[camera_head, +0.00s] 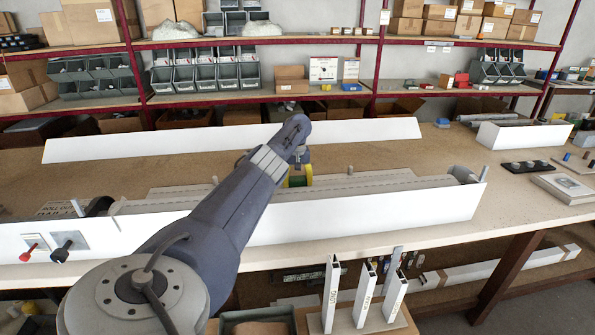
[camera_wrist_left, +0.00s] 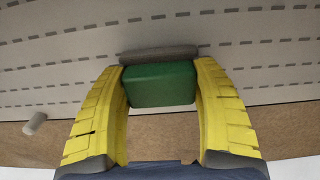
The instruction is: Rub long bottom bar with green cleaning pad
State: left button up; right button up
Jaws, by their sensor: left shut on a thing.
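My left gripper (camera_head: 299,180) reaches over the front white panel to the slatted shutter lying on the bench. In the left wrist view its yellow fingers (camera_wrist_left: 163,95) are shut on the green cleaning pad (camera_wrist_left: 161,86). A grey rounded strip (camera_wrist_left: 160,54) runs along the pad's far edge. The pad is in front of the pale slotted slats (camera_wrist_left: 245,60); I cannot tell whether it touches them. In the head view the arm hides part of the slats (camera_head: 375,182). I cannot pick out the long bottom bar with certainty. My right gripper is not in view.
A long white front panel (camera_head: 370,215) and a white rear panel (camera_head: 235,137) flank the slats. White upright holders (camera_head: 330,295), one marked LONG, stand below the bench's front edge. A black tray (camera_head: 525,166) sits at the right. Shelves with bins and boxes (camera_head: 290,80) stand behind.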

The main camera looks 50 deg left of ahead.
aim_at(300, 180)
pick_arm(q)
jog(key=shift+d+f, duration=0.1)
jog(key=shift+f, duration=0.1)
jog(key=shift+s+d, duration=0.1)
jog(key=shift+d, duration=0.05)
jog(key=shift+s+d+f, duration=0.15)
jog(key=shift+s+d, duration=0.05)
jog(key=shift+d, duration=0.2)
jog(key=shift+s+d+f, duration=0.1)
jog(key=shift+s+d, duration=0.45)
jog(key=shift+d, duration=0.2)
jog(key=shift+s+d+f, duration=0.1)
jog(key=shift+s+d, duration=0.45)
jog(key=shift+d, duration=0.2)
jog(key=shift+s+d+r, duration=0.1)
jog(key=shift+s+d, duration=0.25)
jog(key=shift+d, duration=0.25)
jog(key=shift+s+d+r, duration=0.1)
jog(key=shift+s+d, duration=0.25)
jog(key=shift+d, duration=0.2)
jog(key=shift+w+a+r, duration=0.1)
jog(key=shift+r, duration=3.05)
